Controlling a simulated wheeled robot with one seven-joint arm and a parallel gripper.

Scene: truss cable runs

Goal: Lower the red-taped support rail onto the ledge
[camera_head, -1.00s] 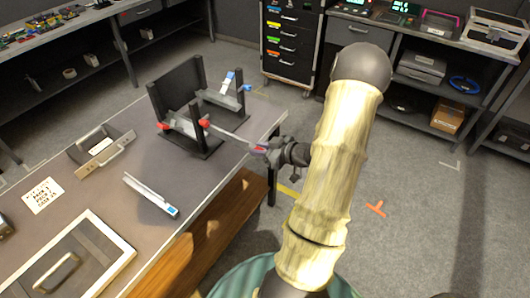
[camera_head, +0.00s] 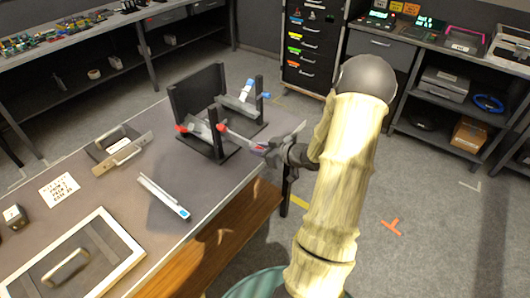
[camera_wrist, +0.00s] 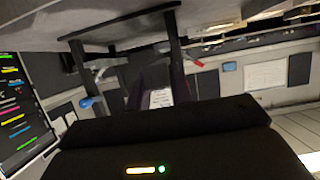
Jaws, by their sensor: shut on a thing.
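A dark stand (camera_head: 212,142) with upright posts is on the table and carries pale rails. One pale rail (camera_head: 200,131) sits low on its left side, with red at its left end (camera_head: 182,128) and red by the front post (camera_head: 221,126). A thin pale bar (camera_head: 238,137) runs from that post to my gripper (camera_head: 262,150), which is shut on its near end beyond the table's right edge. A red end (camera_wrist: 197,63) shows on the upside-down stand in the wrist view.
A blue-ended rail (camera_head: 165,196) lies loose on the table. A second blue-marked rail (camera_head: 240,106) is on the stand's far side. A handled tray (camera_head: 122,150), a card (camera_head: 59,190) and a framed case (camera_head: 110,232) occupy the left. Floor right of the table is mostly clear.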

